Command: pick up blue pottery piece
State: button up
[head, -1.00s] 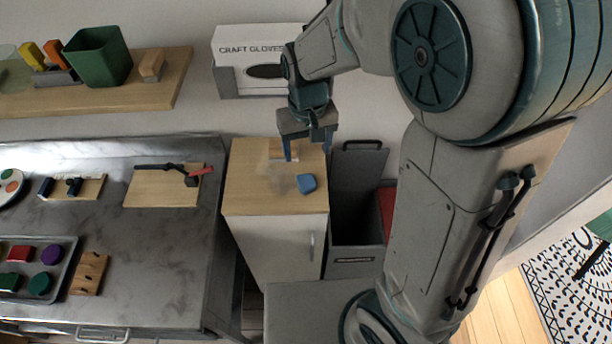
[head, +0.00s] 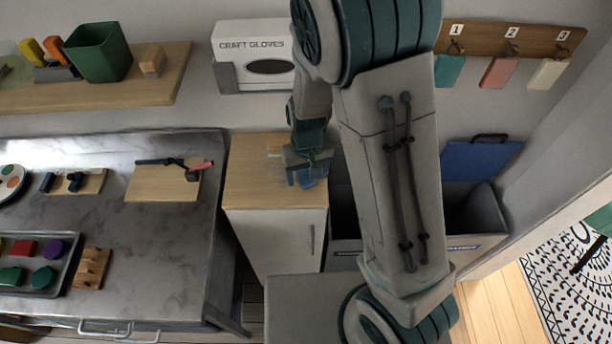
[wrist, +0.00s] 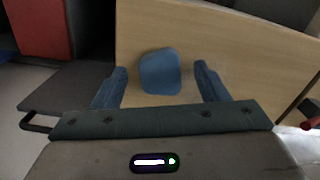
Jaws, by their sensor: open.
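The blue pottery piece (wrist: 159,72) lies flat on the wooden top of a small cabinet (head: 245,185). In the wrist view it sits between the two spread fingers of my gripper (wrist: 163,88), with a gap on each side. In the head view my gripper (head: 307,180) is low over the right part of the cabinet top and mostly hides the piece. My gripper is open and holds nothing.
A grey bin with a raised blue lid (head: 480,158) stands right of the cabinet. A metal worktable (head: 150,245) is at the left. A craft gloves box (head: 252,55) is on the wall behind.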

jog(key=shift+f, duration=0.25)
jog(key=c, duration=1.1)
jog(key=shift+r, duration=0.1)
